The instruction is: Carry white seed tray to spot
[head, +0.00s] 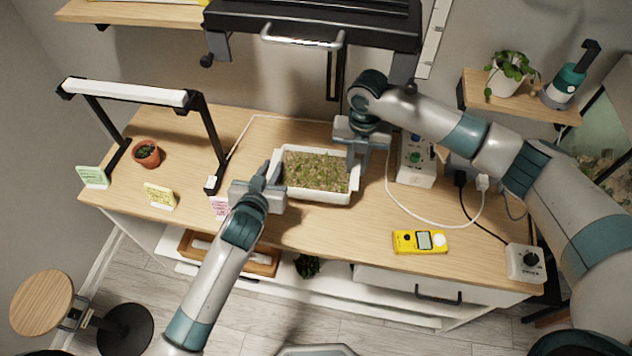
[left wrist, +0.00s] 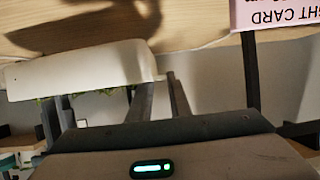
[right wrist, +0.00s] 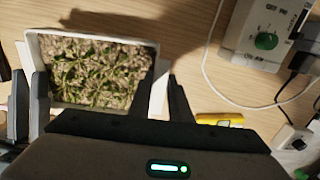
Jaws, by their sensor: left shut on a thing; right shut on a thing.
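The white seed tray (head: 318,197), filled with green seedlings on brown soil, is at the middle of the wooden table in the head view. My left gripper (head: 272,177) is shut on its left end, and my right gripper (head: 358,157) is shut on its right end. The tray's white side (left wrist: 75,73) shows in the left wrist view; its rim and seedlings show in the right wrist view (right wrist: 105,38). The tray looks about level; whether it touches the table is unclear. No marked spot can be made out.
A lamp frame (head: 130,92), plant pot (head: 146,153) and green (head: 92,177), yellow (head: 159,196) and partly hidden pink cards (head: 221,208) are left. Bare table lies in front of the tray.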

